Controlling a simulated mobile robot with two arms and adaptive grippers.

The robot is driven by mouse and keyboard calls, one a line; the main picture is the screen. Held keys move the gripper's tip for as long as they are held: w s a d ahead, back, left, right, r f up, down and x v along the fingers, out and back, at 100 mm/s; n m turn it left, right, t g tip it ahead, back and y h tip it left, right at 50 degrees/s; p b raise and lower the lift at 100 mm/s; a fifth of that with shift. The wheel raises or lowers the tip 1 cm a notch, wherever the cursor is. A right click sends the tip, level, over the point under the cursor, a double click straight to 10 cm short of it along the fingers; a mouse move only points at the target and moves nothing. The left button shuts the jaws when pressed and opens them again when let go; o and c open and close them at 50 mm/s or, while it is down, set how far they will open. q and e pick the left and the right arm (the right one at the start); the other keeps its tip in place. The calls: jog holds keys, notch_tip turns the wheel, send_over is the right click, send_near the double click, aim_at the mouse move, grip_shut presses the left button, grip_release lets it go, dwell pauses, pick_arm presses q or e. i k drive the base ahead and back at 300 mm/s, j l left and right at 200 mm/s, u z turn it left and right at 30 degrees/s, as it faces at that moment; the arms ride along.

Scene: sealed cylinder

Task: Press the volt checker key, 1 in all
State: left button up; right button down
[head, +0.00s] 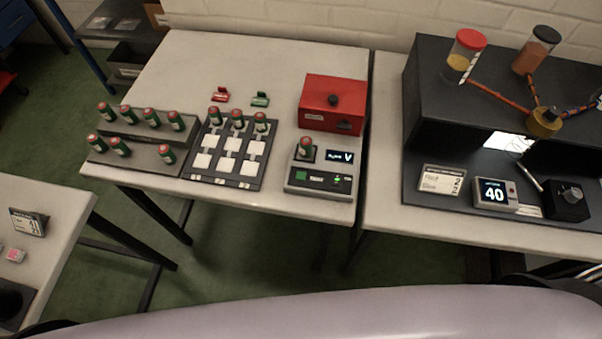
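The volt checker (292,189) is a grey box near the front right corner of the middle table. A red-topped green cylinder (305,149) stands upright in its dark socket. A small lit display (339,155) beside the cylinder shows a "V" and other characters too small to read surely. On its front part are a green key (301,175) and a dark strip with small green marks (328,180). Nothing touches the key. Neither of my grippers is in view.
A red box (333,101) with a black knob stands behind the checker. Left are a tray of white squares (229,145) with several cylinders, and a stepped rack (130,157) with several more. A black station (440,80) stands on the right table. The middle table's back is mostly clear.

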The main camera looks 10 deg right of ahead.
aim_at(300, 176)
jog(key=i+j, duration=0.2)
jog(key=j, duration=0.15)
jog(key=i+j, duration=0.15)
jog(key=j, duration=0.2)
jog(key=i+j, duration=0.2)
jog(key=j, duration=0.2)
jog(key=i+j, duration=0.2)
jog(key=j, duration=0.15)
jog(key=z, duration=1.75)
